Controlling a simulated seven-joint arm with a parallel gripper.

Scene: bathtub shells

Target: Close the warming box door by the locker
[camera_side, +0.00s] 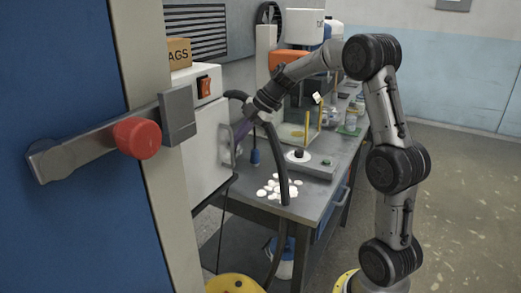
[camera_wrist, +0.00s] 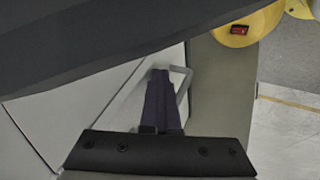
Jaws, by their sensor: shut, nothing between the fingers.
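The warming box (camera_side: 203,84) is a white box with an orange switch, beside the blue locker (camera_side: 60,80). Its pale door (camera_side: 208,138) faces the bench side, and a grey bar handle (camera_wrist: 183,82) is on it. My gripper (camera_side: 240,130) is at the door's right side, close to the handle. In the wrist view my gripper (camera_wrist: 160,78) has its dark purple fingers together, over the pale door beside the handle. Whether they touch the door is unclear. A narrow dark seam runs along the pale panels in the wrist view; I cannot tell if the door is fully flush.
The locker's lever with a red knob (camera_side: 137,137) juts out in front. A box marked "AGS" (camera_side: 180,53) sits on the warming box. The grey bench (camera_side: 318,200) holds white shells (camera_side: 272,187), a scale-like device (camera_side: 300,160) and bottles.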

